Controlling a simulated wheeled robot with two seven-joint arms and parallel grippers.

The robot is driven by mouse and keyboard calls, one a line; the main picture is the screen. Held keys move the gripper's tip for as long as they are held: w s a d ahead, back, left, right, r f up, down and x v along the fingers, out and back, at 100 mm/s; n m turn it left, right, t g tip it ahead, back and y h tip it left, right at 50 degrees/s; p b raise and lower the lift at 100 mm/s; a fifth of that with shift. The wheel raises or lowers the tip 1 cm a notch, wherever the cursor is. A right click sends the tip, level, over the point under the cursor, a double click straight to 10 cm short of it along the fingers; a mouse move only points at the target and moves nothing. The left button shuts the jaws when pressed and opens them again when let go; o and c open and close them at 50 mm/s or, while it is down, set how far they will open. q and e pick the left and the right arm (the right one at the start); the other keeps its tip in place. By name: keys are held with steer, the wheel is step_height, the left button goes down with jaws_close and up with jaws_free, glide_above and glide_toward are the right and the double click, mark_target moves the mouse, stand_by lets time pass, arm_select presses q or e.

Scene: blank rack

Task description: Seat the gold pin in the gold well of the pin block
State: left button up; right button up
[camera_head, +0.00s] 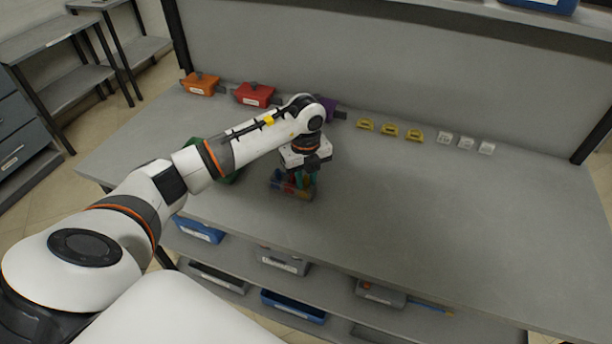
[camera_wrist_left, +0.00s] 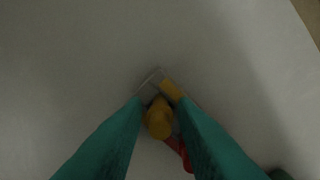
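My left gripper (camera_head: 305,182) points down over the table at the pin block (camera_head: 288,190), a small block with red, blue and orange parts. The gripper hides part of the block. In the left wrist view the teal fingers (camera_wrist_left: 159,108) close in on the gold pin (camera_wrist_left: 158,120), whose round top shows between the tips; they look shut on it. A yellow patch (camera_wrist_left: 172,90) lies just beyond the pin and a red part (camera_wrist_left: 182,152) beside the right finger. I cannot tell how deep the pin sits or whether it is in the gold well. My right gripper is out of view.
Several yellow pieces (camera_head: 389,131) and white labelled pieces (camera_head: 465,143) lie further right. A green thing (camera_head: 228,177) is partly behind my arm. The table's right side is clear.

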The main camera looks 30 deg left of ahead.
mark_target(306, 176)
arm_select(q)
steer(key=shift+o, duration=0.8)
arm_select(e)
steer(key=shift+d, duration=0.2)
arm_select(q)
steer(key=shift+r, duration=0.1)
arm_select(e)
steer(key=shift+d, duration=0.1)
